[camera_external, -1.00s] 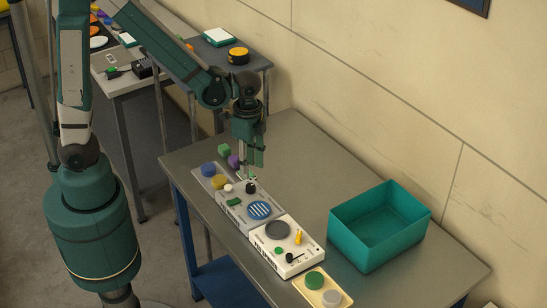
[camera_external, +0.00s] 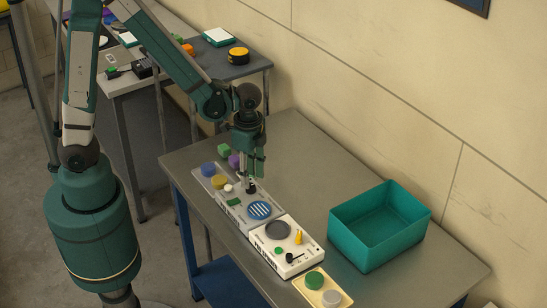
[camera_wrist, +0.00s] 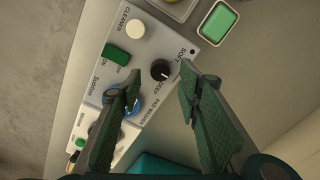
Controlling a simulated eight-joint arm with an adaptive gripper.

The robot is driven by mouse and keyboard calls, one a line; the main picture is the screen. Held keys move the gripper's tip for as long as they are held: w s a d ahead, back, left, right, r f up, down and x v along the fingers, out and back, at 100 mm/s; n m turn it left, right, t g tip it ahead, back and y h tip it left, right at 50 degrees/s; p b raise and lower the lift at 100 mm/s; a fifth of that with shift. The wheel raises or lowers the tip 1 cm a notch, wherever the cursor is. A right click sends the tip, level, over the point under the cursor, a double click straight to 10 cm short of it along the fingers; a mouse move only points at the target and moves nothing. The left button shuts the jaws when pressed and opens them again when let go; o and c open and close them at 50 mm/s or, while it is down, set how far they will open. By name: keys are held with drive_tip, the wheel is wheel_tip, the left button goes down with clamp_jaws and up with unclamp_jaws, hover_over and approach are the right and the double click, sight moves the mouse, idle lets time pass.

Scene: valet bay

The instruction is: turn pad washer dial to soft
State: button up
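The pad washer (camera_external: 226,208) is a light grey panel on the metal table; it also shows in the wrist view (camera_wrist: 146,52) with printed PAD WASHER, SOFT and DEEP labels. Its black dial (camera_wrist: 160,70) sits between the SOFT and DEEP labels. A small pale mark shows on the dial, seemingly on the DEEP side; its exact direction is hard to read. My gripper (camera_wrist: 159,76) is open, with one finger on each side of the dial in the wrist view. Contact is not visible. In the outside view my gripper (camera_external: 252,178) points down just over the dial.
On the washer are a green switch (camera_wrist: 117,54), a cream knob (camera_wrist: 135,29) and a blue round pad (camera_external: 260,210). A white panel (camera_external: 270,255) adjoins it. Green (camera_external: 224,150) and purple (camera_external: 234,161) blocks stand behind. A teal bin (camera_external: 347,240) is at the right.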

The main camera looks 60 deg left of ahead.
sight(251, 188)
drive_tip(key=shift+f, duration=1.7)
drive_tip(key=c, duration=0.9)
